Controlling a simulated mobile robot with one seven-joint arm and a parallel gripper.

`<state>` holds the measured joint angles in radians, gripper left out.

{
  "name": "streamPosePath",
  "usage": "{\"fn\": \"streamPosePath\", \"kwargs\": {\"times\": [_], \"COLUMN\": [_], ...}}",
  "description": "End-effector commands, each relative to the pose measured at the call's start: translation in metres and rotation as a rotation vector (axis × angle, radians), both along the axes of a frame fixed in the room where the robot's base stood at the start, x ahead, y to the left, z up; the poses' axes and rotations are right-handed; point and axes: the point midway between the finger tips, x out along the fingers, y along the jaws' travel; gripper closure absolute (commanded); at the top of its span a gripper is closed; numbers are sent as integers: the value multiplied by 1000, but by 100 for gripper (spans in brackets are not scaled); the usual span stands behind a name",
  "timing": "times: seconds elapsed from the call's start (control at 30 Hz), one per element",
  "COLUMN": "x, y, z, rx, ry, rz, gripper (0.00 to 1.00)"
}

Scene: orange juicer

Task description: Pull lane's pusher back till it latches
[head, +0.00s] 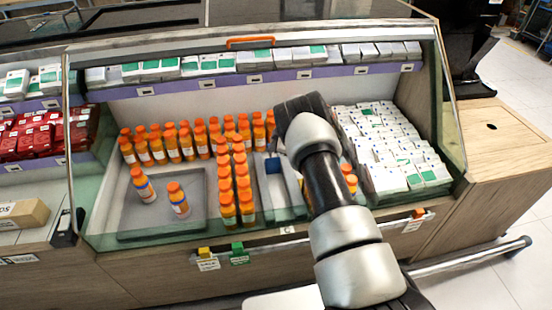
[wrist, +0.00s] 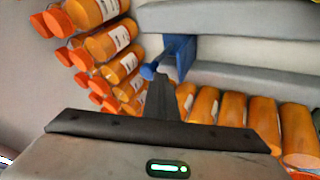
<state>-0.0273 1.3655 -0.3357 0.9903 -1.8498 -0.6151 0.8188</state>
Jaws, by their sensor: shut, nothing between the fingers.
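The blue pusher (head: 273,165) sits in a lane between grey dividers, right of a double row of orange-capped bottles (head: 243,190). In the wrist view the blue pusher (wrist: 180,55) has a flat plate and a small knob pointing toward my gripper. My gripper (wrist: 160,82) is shut and empty, its dark fingertips just below the knob. They look very close to it; I cannot tell whether they touch. In the head view my arm hides the fingers and part of the lane.
Bottles stand close on both sides of the lane in the wrist view. A grey tray (head: 135,233) holds two loose bottles at the left. White cartons (head: 385,150) fill the right side. A glass case front and low front rail (head: 285,237) border the lanes.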

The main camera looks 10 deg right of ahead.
Motion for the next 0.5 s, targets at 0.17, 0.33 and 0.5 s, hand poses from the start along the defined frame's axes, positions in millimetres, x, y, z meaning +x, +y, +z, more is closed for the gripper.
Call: {"fn": "streamPosePath", "kwargs": {"times": [0.17, 0.33, 0.5], "x": [22, 30, 33], "y": [0, 0, 0], "z": [-5, -1, 1], "rx": [-3, 0, 0], "ry": [-4, -3, -5], "rz": [3, -1, -3], "gripper": [100, 100, 100]}}
